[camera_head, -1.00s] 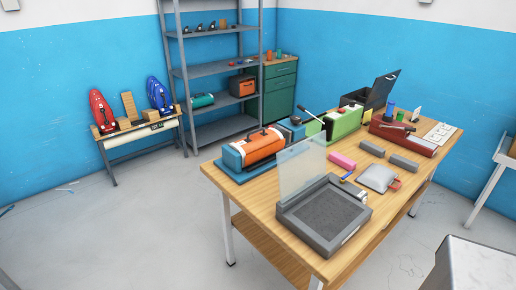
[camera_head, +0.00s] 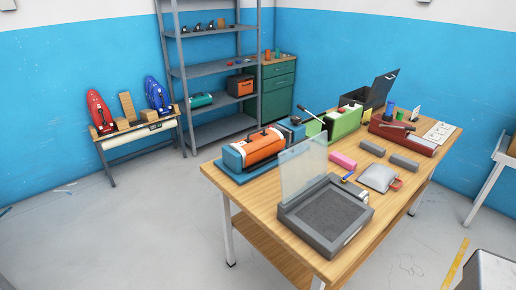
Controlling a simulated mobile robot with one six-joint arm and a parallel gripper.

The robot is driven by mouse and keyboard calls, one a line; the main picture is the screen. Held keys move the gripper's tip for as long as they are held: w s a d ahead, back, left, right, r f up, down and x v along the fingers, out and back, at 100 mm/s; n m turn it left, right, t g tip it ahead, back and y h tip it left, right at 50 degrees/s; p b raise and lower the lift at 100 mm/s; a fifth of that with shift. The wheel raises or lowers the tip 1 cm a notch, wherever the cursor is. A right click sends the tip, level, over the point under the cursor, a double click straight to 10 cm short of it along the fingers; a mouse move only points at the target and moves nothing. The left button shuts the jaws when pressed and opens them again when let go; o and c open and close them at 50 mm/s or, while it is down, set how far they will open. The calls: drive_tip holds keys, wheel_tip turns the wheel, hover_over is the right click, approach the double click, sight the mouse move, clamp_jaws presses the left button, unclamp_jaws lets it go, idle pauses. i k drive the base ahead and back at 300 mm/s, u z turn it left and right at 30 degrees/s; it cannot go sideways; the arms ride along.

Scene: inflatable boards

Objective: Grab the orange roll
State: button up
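A large orange cylinder (camera_head: 262,147) with a dark handle on top lies on its side in a blue cradle (camera_head: 231,160) at the left end of the wooden table (camera_head: 262,200). A much smaller orange upright cylinder (camera_head: 278,53) stands on the green cabinet (camera_head: 279,88) at the back. I cannot tell for sure which of the two is the orange roll. My gripper is not in view, and nothing is seen holding either one.
The table also bears a grey tray with a clear raised lid (camera_head: 305,168), a pink block (camera_head: 343,161), grey blocks (camera_head: 404,163), a green machine (camera_head: 345,122) and a red machine (camera_head: 410,138). A grey shelf (camera_head: 215,70) stands behind. The floor (camera_head: 150,225) at left is clear.

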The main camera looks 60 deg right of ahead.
sight(254, 148)
drive_tip(key=u, duration=0.05)
drive_tip(key=i, duration=1)
drive_tip(key=z, duration=0.05)
